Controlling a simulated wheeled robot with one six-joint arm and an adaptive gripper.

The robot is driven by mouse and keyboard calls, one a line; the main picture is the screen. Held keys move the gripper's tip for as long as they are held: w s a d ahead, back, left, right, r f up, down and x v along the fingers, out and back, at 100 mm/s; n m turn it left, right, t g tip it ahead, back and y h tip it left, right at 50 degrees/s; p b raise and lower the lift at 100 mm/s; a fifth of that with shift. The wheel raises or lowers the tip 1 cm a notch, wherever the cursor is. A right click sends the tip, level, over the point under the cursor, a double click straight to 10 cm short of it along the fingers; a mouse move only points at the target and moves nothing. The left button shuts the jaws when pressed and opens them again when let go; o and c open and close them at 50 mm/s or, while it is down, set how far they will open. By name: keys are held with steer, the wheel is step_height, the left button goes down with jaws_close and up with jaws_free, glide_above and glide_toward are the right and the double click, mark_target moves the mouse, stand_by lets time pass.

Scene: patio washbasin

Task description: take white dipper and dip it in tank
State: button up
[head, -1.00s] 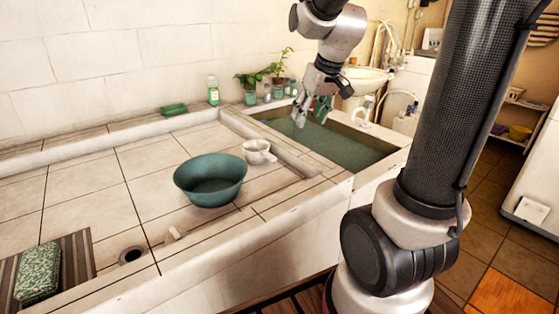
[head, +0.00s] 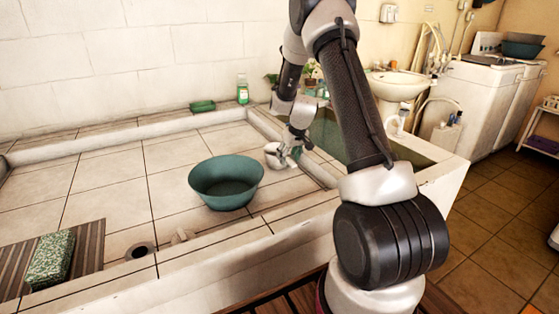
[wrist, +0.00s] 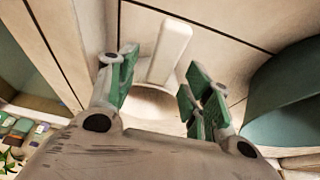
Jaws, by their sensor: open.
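The white dipper (head: 272,153) sits on the tiled counter just behind the teal basin, partly hidden by my gripper (head: 293,153). In the wrist view, the dipper's pale handle (wrist: 170,50) shows between and beyond the open green-padded fingers of my gripper (wrist: 160,88). The dipper's cup is mostly hidden behind the gripper body. I cannot tell whether a finger touches the dipper. The water tank (head: 408,152) is to the right of the dipper, past a raised ledge, and partly hidden by my arm.
The teal basin (head: 226,183) stands close by, in front and left of the dipper. A green sponge (head: 50,258) lies on a striped mat at the left. A soap bottle (head: 242,90) and green dish (head: 203,106) stand at the back wall.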

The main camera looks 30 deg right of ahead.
mark_target(288, 159)
steer(key=shift+x, duration=1.55)
jaws_close()
steer(key=shift+r, duration=0.1)
step_height(288, 159, up, 10)
steer(key=shift+f, duration=0.1)
